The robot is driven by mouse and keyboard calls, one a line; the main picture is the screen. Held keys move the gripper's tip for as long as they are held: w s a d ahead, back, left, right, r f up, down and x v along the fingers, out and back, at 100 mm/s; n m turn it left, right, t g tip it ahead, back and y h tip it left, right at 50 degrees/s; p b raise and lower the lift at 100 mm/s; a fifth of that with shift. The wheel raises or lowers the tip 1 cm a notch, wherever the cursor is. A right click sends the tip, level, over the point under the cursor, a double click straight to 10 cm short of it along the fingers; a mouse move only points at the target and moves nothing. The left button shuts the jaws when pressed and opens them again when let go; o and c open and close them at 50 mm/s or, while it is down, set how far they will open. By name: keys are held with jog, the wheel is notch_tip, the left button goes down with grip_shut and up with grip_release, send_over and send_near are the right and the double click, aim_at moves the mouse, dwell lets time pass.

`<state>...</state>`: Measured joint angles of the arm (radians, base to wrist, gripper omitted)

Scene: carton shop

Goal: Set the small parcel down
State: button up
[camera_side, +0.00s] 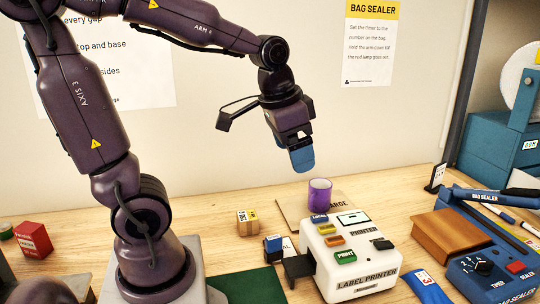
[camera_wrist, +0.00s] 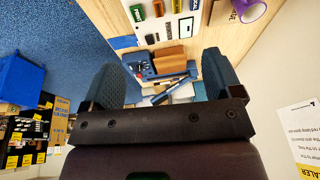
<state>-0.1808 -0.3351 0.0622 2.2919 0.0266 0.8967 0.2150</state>
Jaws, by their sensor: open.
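The small parcel (camera_side: 248,222), a little brown box with a yellow and a dark marking, rests on the wooden bench left of the purple roll. My gripper (camera_side: 302,160) is raised well above the bench, up and to the right of the parcel and apart from it. In the wrist view, my gripper's two blue fingers (camera_wrist: 166,80) stand wide apart with nothing held between them. The parcel does not show in the wrist view.
A purple roll (camera_side: 320,191) stands on a brown board marked "ARGE" (camera_side: 290,209). The white label printer (camera_side: 350,272) is in front. A blue-topped block (camera_side: 273,246) stands near a green mat (camera_side: 248,287). A red box (camera_side: 33,239) is at left; a bag sealer (camera_side: 490,262) is at right.

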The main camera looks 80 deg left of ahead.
jog(key=s+d+r+t, duration=0.2)
jog(key=s+d, duration=0.4)
jog(key=shift+d+h, duration=0.4)
